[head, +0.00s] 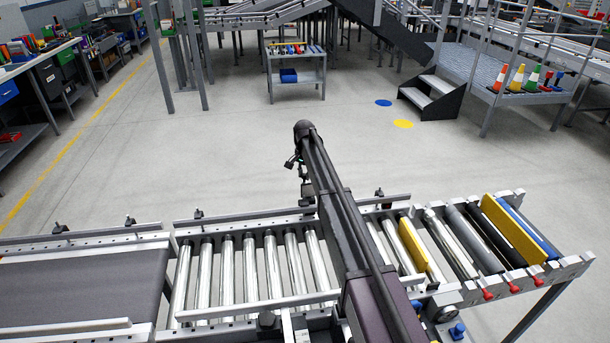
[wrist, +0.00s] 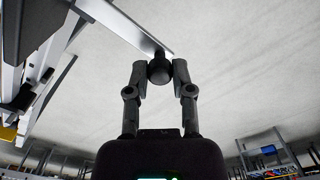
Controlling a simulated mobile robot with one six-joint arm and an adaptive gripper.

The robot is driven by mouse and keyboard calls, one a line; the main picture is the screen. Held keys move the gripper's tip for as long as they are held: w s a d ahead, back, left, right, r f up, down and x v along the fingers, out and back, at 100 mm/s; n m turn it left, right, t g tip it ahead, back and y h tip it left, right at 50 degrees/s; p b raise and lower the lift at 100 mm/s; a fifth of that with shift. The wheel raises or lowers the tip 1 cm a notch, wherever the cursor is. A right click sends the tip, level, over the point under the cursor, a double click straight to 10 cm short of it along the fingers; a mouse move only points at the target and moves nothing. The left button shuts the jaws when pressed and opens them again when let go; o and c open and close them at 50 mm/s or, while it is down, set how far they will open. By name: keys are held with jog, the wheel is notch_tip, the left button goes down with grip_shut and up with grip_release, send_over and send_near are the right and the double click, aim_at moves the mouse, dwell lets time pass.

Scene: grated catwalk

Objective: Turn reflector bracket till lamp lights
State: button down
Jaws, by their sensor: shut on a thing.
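My gripper (wrist: 159,75) is shut on a dark rounded piece, which looks like the reflector bracket (wrist: 159,70), at the end of a pale metal rail (wrist: 125,22) in the wrist view. The fingers lie on either side of it. In the head view my gripper (head: 305,188) is at the far rail of the roller conveyor, mostly hidden by my arm, and the held bracket cannot be made out there. I cannot pick out a lamp or tell whether one is lit.
Similar black brackets stand along the far rail, one (head: 379,194) to the right and one (head: 198,214) to the left. The roller conveyor (head: 247,268) fills the foreground, with yellow bars (head: 413,246) at right. Open floor (head: 230,150) lies beyond the rail.

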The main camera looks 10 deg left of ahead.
jog(key=shift+d, duration=0.15)
jog(key=shift+c, duration=2.4)
grip_release()
jog(key=shift+r, duration=0.1)
